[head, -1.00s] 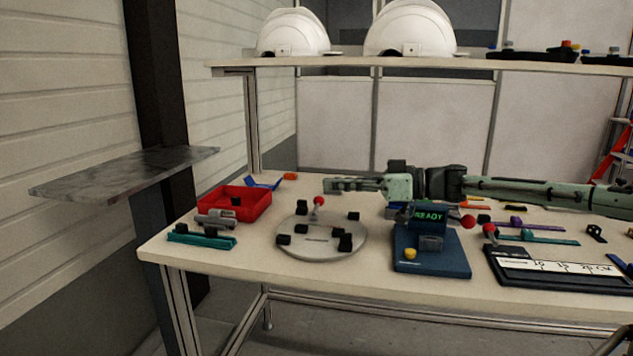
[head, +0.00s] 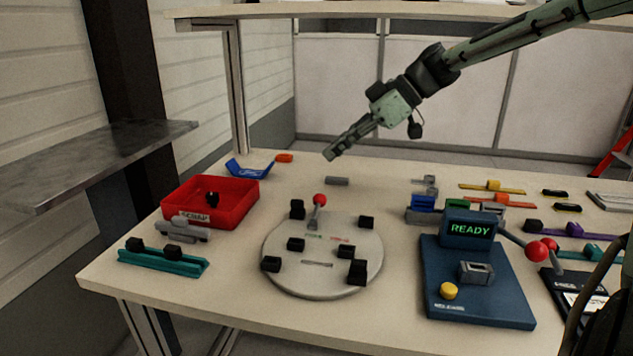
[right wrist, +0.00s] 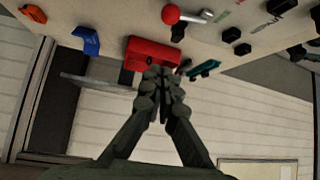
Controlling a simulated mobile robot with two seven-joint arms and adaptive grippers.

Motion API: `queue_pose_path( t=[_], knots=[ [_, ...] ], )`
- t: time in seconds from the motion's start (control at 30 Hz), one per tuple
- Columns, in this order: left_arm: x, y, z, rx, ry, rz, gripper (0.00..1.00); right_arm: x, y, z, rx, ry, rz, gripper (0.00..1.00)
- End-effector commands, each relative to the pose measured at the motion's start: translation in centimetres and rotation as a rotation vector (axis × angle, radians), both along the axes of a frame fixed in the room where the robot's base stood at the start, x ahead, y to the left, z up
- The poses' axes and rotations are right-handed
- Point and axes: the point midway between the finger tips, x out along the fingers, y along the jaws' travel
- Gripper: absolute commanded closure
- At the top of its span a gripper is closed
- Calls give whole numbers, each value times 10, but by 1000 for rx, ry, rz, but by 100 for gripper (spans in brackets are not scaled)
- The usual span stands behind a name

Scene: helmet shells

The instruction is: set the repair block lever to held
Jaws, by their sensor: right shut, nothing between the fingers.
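A round grey plate (head: 300,272) with several black blocks lies on the table. A short lever with a red ball knob (head: 320,199) stands at its back edge, beside small green and red lettering too small to read; the knob also shows in the right wrist view (right wrist: 171,14). I take this plate for the repair block, but no label confirms it. My right gripper (head: 333,154) is shut and empty, in the air behind the lever, pointing down-left and apart from it. In the right wrist view its fingertips (right wrist: 160,72) overlap the red bin. My left gripper is not in view.
A red scrap bin (head: 238,208) and a teal rail (head: 165,262) stand left of the plate. A blue station (head: 470,275) with a READY display stands to the right, with red-knobbed levers (head: 537,251) beside it. Overhead is a shelf (head: 330,12).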

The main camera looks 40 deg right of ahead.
Motion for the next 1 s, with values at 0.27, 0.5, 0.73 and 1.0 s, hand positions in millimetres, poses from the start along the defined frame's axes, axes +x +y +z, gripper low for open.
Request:
queue_pose_path(
  t=[0.27,0.5,0.73,1.0],
  knots=[
    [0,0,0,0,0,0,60,0,1,-1,1,0,1,100],
    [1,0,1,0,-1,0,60,13,16,-21,3,3,2,100],
    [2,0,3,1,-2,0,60,36,44,-55,2,4,2,100],
    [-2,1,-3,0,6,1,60,35,40,-76,4,-2,-2,100]
  ],
)
